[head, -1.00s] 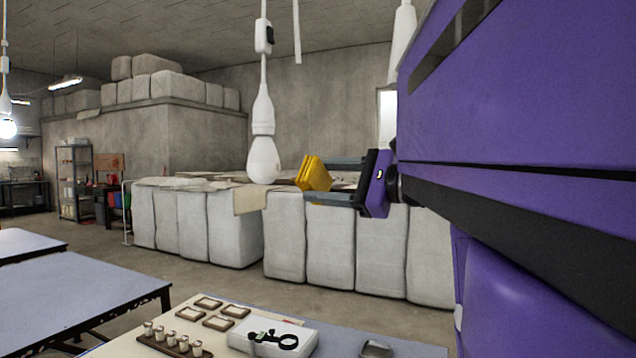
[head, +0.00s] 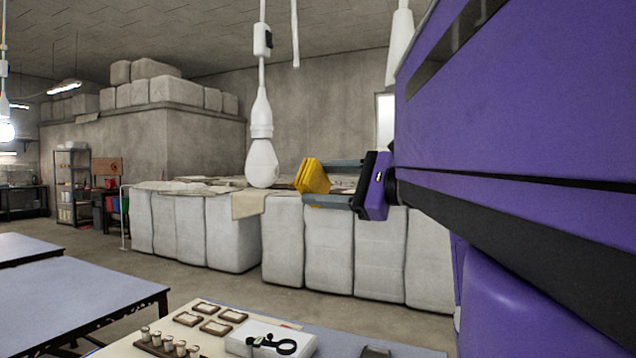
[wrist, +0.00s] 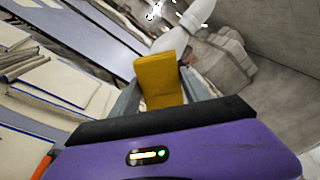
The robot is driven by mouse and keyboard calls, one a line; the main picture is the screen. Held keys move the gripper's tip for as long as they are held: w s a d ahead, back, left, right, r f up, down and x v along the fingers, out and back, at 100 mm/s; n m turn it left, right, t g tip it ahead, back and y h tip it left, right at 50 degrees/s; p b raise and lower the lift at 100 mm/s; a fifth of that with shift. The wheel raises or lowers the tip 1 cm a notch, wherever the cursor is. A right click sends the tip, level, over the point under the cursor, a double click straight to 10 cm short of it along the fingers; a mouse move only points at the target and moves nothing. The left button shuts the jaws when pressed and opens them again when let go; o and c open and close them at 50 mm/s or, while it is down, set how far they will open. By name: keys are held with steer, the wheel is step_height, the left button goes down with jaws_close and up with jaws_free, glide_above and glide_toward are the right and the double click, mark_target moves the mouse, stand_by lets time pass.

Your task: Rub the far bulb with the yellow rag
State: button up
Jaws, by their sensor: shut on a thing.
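The yellow rag (head: 313,177) is a folded, thick pad held between the fingers of my gripper (head: 326,182), which is shut on it. It also shows in the wrist view (wrist: 160,80). An unlit white bulb (head: 262,163) hangs from a white socket and cord just left of the rag in the head view, with a visible gap between them. In the wrist view a white bulb (wrist: 184,32) appears beyond the rag's upper edge; whether they touch there I cannot tell. A second white hanging fixture (head: 400,45) is partly hidden behind my arm. A lit bulb (head: 7,132) hangs at the far left edge.
A table (head: 120,345) below holds small frames, a rack of small jars and a white box (head: 270,338) with a black tool. Blue-grey tables (head: 70,300) stand left. Large wrapped bales (head: 330,245) line the back. A hanging cord (head: 295,35) is near the bulb.

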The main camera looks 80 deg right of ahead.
mark_target(273, 180)
steer(key=shift+x, duration=2.7)
steer(key=shift+b+x, duration=0.3)
steer(key=shift+x, duration=0.75)
steer(key=shift+a+r, duration=0.1)
steer(key=shift+a, duration=0.05)
steer(key=shift+r+p, duration=1.25)
steer(key=shift+r, duration=0.75)
steer(key=shift+f, duration=0.1)
step_height(273, 180, down, 4)
steer(key=b, duration=0.4)
steer(key=shift+w, duration=0.1)
